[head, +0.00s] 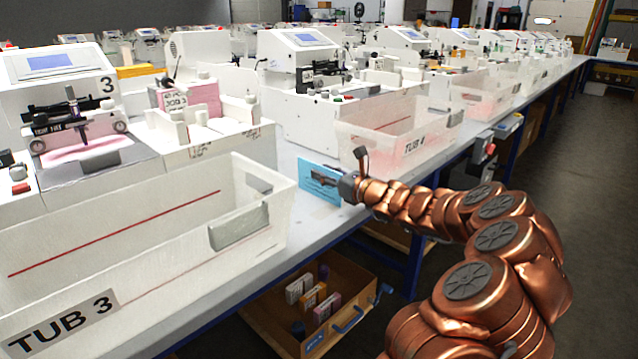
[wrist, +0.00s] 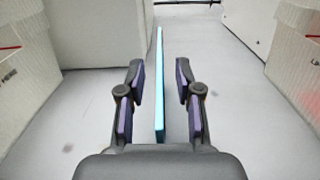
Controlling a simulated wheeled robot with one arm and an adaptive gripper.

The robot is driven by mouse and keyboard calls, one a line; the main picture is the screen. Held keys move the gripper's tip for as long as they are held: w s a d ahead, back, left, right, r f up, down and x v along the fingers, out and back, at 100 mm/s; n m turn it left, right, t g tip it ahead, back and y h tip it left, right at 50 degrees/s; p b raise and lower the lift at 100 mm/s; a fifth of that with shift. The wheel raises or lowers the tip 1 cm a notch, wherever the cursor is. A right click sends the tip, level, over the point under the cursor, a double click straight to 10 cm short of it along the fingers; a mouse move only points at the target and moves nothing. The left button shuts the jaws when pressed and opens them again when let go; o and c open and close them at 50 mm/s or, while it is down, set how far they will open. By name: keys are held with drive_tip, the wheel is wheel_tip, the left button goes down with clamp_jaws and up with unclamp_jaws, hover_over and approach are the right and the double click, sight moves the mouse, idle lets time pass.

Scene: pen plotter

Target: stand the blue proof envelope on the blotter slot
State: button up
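The blue envelope (head: 314,194) stands upright on the bench in the gap between tub 3 and tub 4. My gripper (head: 327,181) is at it, with the dark fingers in front of its face in the head view. In the wrist view the envelope (wrist: 159,85) shows as a thin, edge-on blue strip between the fingers of my gripper (wrist: 160,95). The fingers are apart, with a visible gap on each side of the envelope. I cannot tell for certain which part is the blotter slot.
Tub 3 (head: 62,326) is at front left, and tub 4 (head: 411,144) is behind to the right. A plotter (head: 75,118) marked 3 stands behind tub 3. A wooden drawer (head: 262,327) with small boxes is below the bench. The bench strip (wrist: 215,130) around the envelope is clear.

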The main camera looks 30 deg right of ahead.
clamp_jaws()
drive_tip(key=shift+r, duration=0.1)
idle(0.3)
